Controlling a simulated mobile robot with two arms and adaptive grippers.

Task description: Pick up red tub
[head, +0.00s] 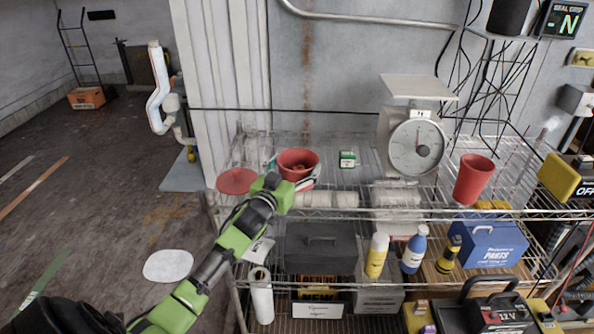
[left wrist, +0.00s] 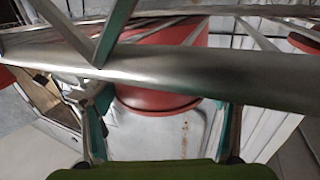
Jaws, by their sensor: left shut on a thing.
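The red tub (head: 298,158) is open-topped, with something reddish inside. It is at the top wire shelf's front left. My left gripper (head: 295,182) reaches it from the front and is shut on it; my wrist hides part of its lower side. In the left wrist view the tub (left wrist: 150,99) shows between the teal-edged fingers, behind a metal bar that crosses the picture. I cannot tell whether the tub is clear of the shelf. My right gripper is not in view.
A flat red disc (head: 236,181) lies left of the tub. The wire shelf's front rail (head: 400,213) runs close by my gripper.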

